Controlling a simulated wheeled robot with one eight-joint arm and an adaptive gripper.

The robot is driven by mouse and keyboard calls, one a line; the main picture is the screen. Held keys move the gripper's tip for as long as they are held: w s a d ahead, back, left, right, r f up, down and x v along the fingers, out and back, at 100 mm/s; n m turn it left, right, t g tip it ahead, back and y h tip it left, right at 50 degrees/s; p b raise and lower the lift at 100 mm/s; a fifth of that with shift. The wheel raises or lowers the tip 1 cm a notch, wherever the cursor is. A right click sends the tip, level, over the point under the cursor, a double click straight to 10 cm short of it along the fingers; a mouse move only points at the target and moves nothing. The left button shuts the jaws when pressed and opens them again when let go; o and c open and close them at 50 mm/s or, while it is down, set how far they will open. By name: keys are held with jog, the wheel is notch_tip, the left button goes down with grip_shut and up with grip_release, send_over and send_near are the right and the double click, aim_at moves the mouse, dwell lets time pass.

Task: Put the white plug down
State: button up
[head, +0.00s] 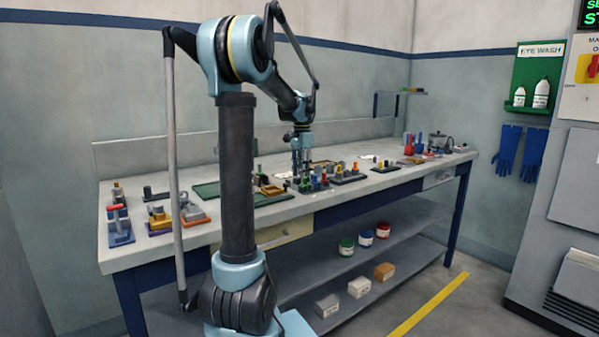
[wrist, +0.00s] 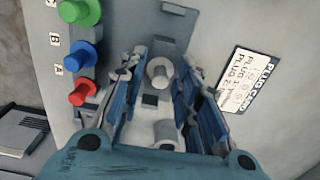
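In the wrist view a whitish, round-topped plug (wrist: 159,73) stands on a grey holder (wrist: 172,20), between the far ends of my gripper's fingers. My gripper (wrist: 158,78) has its two blue fingers spread, with what looks like a narrow gap on each side of the plug. A second pale cylinder (wrist: 165,132) lies nearer to my palm, also between the fingers; I cannot tell how it is supported. In the head view my gripper (head: 301,165) points down over the middle of the bench, and the white plug cannot be made out there.
Green (wrist: 82,11), blue (wrist: 83,56) and red (wrist: 82,92) plugs stand in a row close to the left finger. A printed card (wrist: 249,80) lies to the right. The bench (head: 240,220) holds several other fixtures on both sides of my gripper.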

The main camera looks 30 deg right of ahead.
notch_tip(320, 180, up, 13)
dwell(0.7)
dwell(0.5)
